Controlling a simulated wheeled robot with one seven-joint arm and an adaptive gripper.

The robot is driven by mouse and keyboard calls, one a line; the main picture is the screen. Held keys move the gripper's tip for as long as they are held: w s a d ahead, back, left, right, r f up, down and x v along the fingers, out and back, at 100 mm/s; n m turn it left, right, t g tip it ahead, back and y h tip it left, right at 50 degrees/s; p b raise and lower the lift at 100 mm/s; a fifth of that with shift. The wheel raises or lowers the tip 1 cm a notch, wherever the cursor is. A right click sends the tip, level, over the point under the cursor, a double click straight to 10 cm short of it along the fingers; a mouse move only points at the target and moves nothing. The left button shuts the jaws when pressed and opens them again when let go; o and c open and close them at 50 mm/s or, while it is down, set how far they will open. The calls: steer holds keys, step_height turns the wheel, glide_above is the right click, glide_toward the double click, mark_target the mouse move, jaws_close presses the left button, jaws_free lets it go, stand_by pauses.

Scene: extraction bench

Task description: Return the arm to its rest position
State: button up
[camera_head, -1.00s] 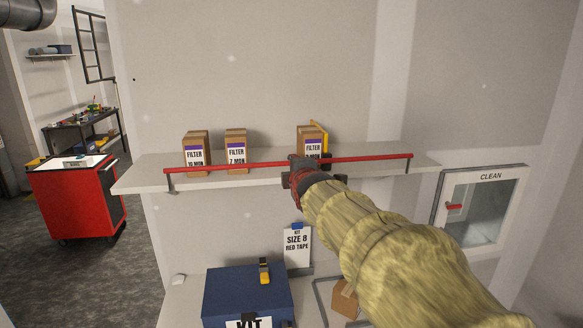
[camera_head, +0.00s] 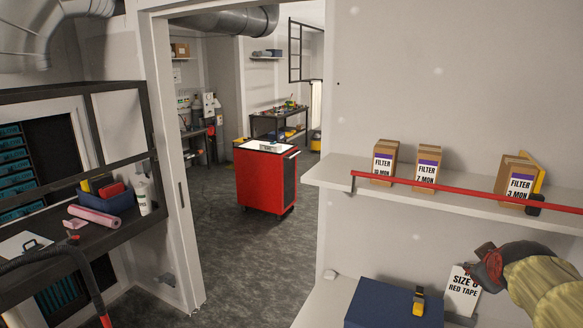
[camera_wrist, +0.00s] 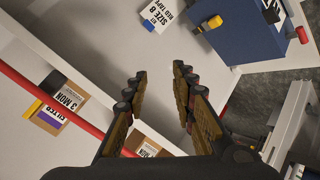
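My arm's yellow-green sleeve (camera_head: 545,275) comes in at the lower right of the head view. My gripper's fingers are hardly visible there, beyond the dark red wrist part. In the wrist view my gripper (camera_wrist: 160,72) has two fingers apart with nothing between them, so it is open and empty. It is below and in front of the shelf (camera_head: 460,200) with the red rail (camera_head: 440,189), apart from both. A black block (camera_head: 535,203) sits on the rail by the 3 MON filter box (camera_head: 515,182).
Filter boxes for 10 MON (camera_head: 382,163) and 7 MON (camera_head: 427,167) stand on the shelf. Below are a size 8 sign (camera_head: 462,291) and a blue kit box (camera_head: 385,303). A red cart (camera_head: 265,180) stands beyond the doorway; open floor lies before it. A dark bench is left.

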steer(key=s+a+f+m+g+y+b, duration=0.1)
steer(key=s+a+f+y+b, duration=0.1)
steer(key=s+a+f+b, duration=0.4)
steer(key=s+a+f+m+g+y+b, duration=0.1)
steer(key=s+a+f+b, duration=0.5)
steer(key=a+f, duration=0.6)
steer(key=s+a+f+m+g+y+b, duration=0.1)
steer(key=s+a+f+y+b, duration=0.1)
steer(key=s+a+f+b, duration=0.3)
steer(key=shift+s+a+f+y+b, duration=0.4)
steer(key=shift+s+a+f, duration=1.1)
steer(key=shift+a+f, duration=1.3)
steer(key=shift+a+r, duration=0.2)
steer(key=shift+r, duration=0.05)
